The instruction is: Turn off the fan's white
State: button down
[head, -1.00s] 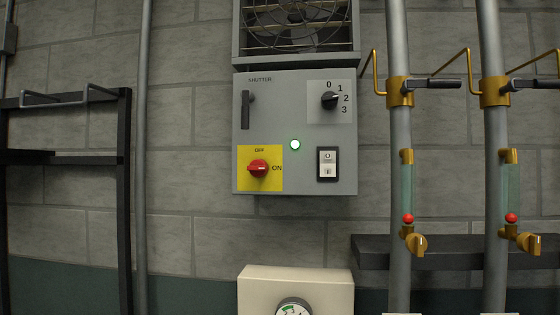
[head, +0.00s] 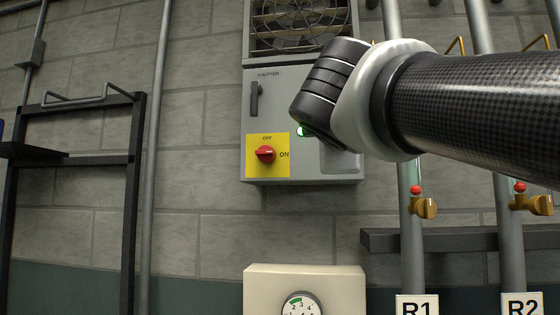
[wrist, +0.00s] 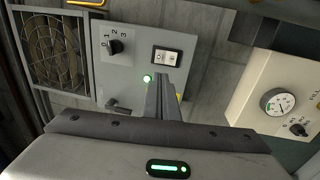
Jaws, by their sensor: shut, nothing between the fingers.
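The fan's grey control panel (head: 300,172) hangs on the wall. Its white rocker switch (wrist: 166,57) in a black frame shows in the wrist view; my arm hides it in the head view. A green lamp (wrist: 147,78) beside the switch is lit; it also shows in the head view (head: 303,131). My gripper (wrist: 161,80) is shut and empty, its fingertips just below the switch and close to the lamp in the wrist view. I cannot tell whether they touch the panel. The fan (head: 300,22) sits behind a guard above the panel.
The panel also bears a red rotary switch (head: 265,154) turned toward ON, a shutter handle (head: 256,98) and a black dial (wrist: 115,46). A cream box with a gauge (head: 302,304) stands below. Pipes with brass valves (head: 424,207) run at the right.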

jog(key=shift+w+r, duration=0.1)
jog(key=p+x, duration=0.2)
jog(key=x, duration=1.1)
jog(key=shift+w+p, duration=0.4)
jog(key=shift+d, duration=0.15)
jog(key=shift+w+r+g+p, duration=0.2)
jog(key=shift+g+p, duration=0.1)
jog(key=shift+p, duration=0.95)
